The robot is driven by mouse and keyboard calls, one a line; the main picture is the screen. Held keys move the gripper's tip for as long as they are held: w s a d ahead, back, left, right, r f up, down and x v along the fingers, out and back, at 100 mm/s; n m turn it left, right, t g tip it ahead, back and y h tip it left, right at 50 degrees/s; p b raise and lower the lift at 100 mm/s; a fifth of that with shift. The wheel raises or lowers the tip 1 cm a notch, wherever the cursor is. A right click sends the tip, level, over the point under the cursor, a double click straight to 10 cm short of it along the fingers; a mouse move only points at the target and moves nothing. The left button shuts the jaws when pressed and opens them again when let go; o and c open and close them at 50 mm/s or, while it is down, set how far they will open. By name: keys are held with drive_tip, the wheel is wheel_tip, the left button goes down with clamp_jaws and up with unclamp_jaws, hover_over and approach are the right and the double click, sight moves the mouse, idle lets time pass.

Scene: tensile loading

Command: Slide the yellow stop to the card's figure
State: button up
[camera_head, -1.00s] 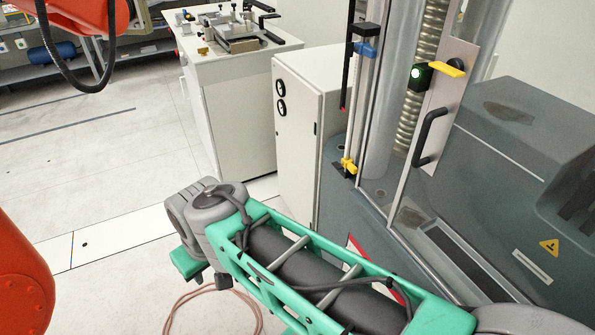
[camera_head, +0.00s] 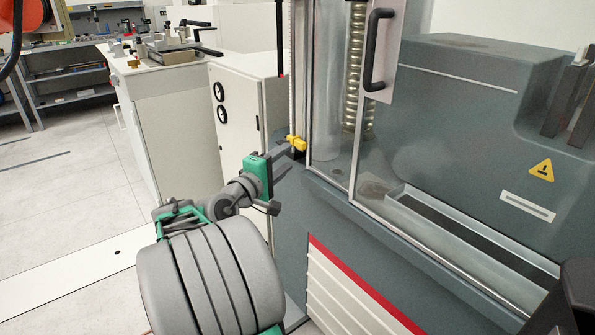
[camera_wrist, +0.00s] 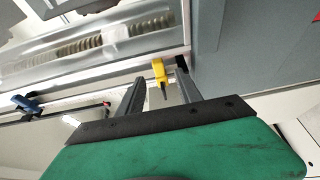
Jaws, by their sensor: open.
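The yellow stop (camera_head: 297,143) sits low on the vertical rail (camera_head: 292,80) at the left edge of the test machine. My gripper (camera_head: 284,160) is beside it, its fingers pointing at the stop. In the wrist view the yellow stop (camera_wrist: 158,71) shows between the tips of my two open fingers (camera_wrist: 160,80), with no clear grip on it. A blue stop (camera_wrist: 27,103) is farther along the rail in the wrist view. I see no readable card or figure in either current view.
The machine's clear guard door with a black handle (camera_head: 377,50) is right of the rail. A white cabinet (camera_head: 238,130) stands close on the left. A bench with fixtures (camera_head: 165,110) is behind it. Open floor lies at the left.

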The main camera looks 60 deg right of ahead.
sight(299, 146)
drive_tip(key=d, duration=0.7)
drive_tip(key=shift+s+d+r+b, duration=0.15)
drive_tip(key=shift+s+d+b, duration=0.15)
drive_tip(key=shift+b, duration=0.05)
drive_tip(key=shift+c, duration=0.2)
clamp_jaws()
idle(0.7)
